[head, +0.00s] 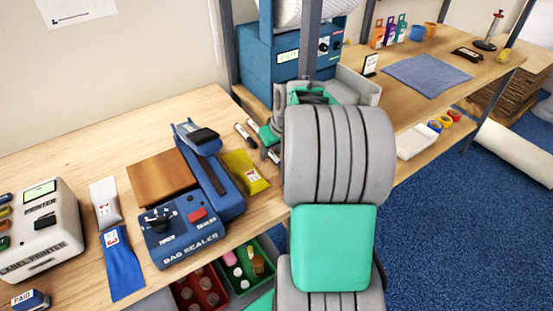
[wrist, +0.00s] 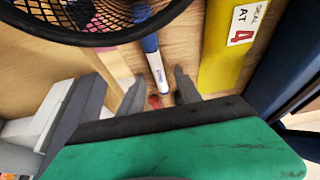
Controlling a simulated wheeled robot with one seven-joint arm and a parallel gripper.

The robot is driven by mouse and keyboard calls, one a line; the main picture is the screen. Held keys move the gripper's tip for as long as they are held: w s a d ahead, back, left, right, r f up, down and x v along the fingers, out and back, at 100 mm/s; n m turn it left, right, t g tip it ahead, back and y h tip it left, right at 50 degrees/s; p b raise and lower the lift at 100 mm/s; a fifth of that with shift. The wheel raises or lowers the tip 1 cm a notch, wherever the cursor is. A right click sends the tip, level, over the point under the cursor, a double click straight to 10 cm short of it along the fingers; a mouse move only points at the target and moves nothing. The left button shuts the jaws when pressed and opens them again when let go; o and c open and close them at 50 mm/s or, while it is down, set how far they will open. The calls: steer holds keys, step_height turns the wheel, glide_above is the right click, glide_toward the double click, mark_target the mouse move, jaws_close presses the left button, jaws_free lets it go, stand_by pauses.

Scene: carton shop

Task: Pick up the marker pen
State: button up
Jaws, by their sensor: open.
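The marker pen (wrist: 155,62) has a white barrel with small print and a blue end. In the wrist view it lies on the wooden bench, between the fingertips of my gripper (wrist: 158,86). The gripper is open, and the pen's near end reaches toward the palm. No finger clearly touches it. In the head view, pens (head: 245,134) show on the bench to the left of my arm. I cannot tell which is the one in the wrist view. My arm hides most of my gripper there.
A black mesh cup (wrist: 85,38) stands close beside the pen. A yellow pouch (wrist: 228,45) lies on its other side; it also shows in the head view (head: 243,172). The blue bag sealer (head: 182,232) stands left of the pouch. A label printer (head: 40,230) is far left.

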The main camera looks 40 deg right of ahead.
steer(key=shift+f, duration=0.15)
jaws_close()
stand_by(0.4)
